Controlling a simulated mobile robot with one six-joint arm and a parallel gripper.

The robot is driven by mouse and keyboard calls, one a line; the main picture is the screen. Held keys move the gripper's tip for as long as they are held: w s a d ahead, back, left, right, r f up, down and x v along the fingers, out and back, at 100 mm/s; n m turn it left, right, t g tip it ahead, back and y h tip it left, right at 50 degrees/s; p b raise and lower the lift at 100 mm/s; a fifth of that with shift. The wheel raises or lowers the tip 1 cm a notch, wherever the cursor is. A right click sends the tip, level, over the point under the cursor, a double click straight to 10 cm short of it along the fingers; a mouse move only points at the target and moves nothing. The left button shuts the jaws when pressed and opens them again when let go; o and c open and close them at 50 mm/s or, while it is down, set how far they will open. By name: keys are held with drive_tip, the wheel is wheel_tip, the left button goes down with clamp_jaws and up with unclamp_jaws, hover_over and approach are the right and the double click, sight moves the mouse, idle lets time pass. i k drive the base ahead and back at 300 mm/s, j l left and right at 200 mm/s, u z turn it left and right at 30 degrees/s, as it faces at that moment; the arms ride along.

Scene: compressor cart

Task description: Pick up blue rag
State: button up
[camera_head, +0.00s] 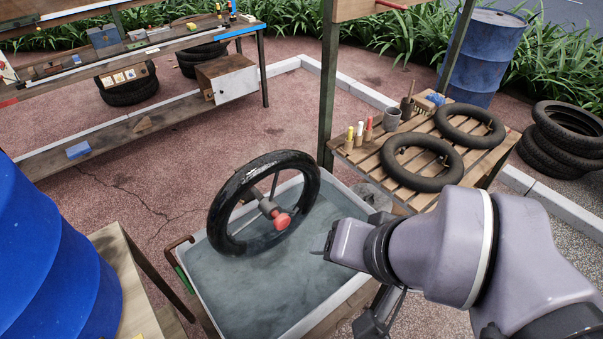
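A small blue folded piece (435,98), which looks like a rag, lies at the back of the slatted wooden table (366,157), near a grey mug (392,117). Another small blue piece (78,150) lies on the low plank at the left; I cannot tell whether it is cloth. My gripper (322,248) is over the right side of the water tub, low and left of the slatted table, apart from both blue pieces. Its fingers are mostly hidden by my wrist, so its opening does not show.
A wheel (222,212) with a red knob stands in the water tub (187,262). Blue barrels (480,55) and stacked tires (560,150) stand nearby.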

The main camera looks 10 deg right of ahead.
sight(438, 100)
drive_tip(key=l+u, duration=0.2)
drive_tip(key=l, duration=0.55)
drive_tip(key=l+u, duration=0.15)
drive_tip(key=l, duration=0.65)
drive_tip(key=l+u, duration=0.2)
drive_tip(key=l, duration=0.6)
drive_tip(key=l+u, duration=0.2)
drive_tip(key=l, duration=0.55)
drive_tip(key=i+l+u, duration=0.15)
drive_tip(key=l, duration=0.35)
drive_tip(key=i+l+u, duration=0.15)
drive_tip(key=l, duration=0.35)
drive_tip(key=i+l+u, duration=0.15)
drive_tip(key=l, duration=0.4)
drive_tip(key=i+l+u, duration=0.15)
drive_tip(key=l, duration=0.4)
drive_tip(key=i+l+u, duration=0.15)
drive_tip(key=l, duration=0.4)
